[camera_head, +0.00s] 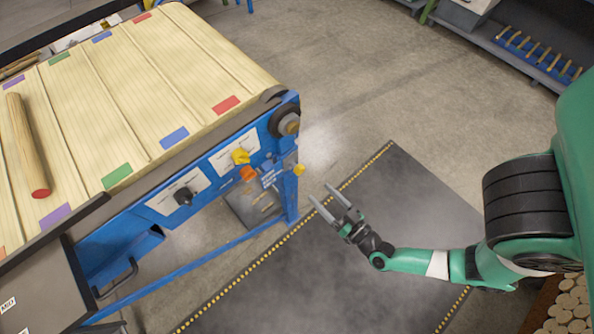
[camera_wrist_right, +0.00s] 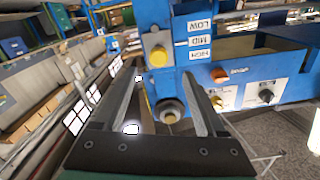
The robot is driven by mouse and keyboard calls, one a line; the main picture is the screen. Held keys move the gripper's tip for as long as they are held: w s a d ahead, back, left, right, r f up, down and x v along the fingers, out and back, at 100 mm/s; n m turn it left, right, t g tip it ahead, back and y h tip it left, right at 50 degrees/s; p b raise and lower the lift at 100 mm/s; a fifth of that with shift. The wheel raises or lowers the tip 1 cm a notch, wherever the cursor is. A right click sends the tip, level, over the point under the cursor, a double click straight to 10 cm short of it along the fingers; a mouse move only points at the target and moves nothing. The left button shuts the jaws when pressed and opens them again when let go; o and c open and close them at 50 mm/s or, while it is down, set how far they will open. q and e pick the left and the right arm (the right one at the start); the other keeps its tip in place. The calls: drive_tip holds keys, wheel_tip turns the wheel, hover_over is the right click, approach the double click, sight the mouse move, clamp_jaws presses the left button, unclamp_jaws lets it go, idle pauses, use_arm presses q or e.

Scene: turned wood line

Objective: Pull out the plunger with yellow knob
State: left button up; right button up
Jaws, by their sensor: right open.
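The plunger's yellow knob (camera_head: 299,169) sticks out at the corner post of the blue conveyor frame. It also shows in the right wrist view (camera_wrist_right: 158,57), beside a plate reading LOW, MID, HIGH upside down. My right gripper (camera_head: 320,192) is open and empty, apart from the knob, a little to its lower right in the head view. In the right wrist view its fingers (camera_wrist_right: 163,80) point toward the post, with the yellow knob beyond the tips and roughly between them. The plunger's shaft is not clearly visible. My left gripper is not in view.
A yellow switch (camera_head: 240,156), an orange button (camera_head: 248,173) and a black knob (camera_head: 184,196) sit on the panel nearby. A dark roller end (camera_head: 288,123) juts out above the yellow knob. A turned wood piece (camera_head: 27,145) lies on the belt. The dark floor mat (camera_head: 350,230) is clear.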

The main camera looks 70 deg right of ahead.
sight(302, 172)
drive_tip(key=b+x, duration=0.4)
drive_tip(key=x, duration=0.7)
drive_tip(key=shift+w+d, duration=0.2)
drive_tip(key=shift+d, duration=0.1)
clamp_jaws()
idle(1.0)
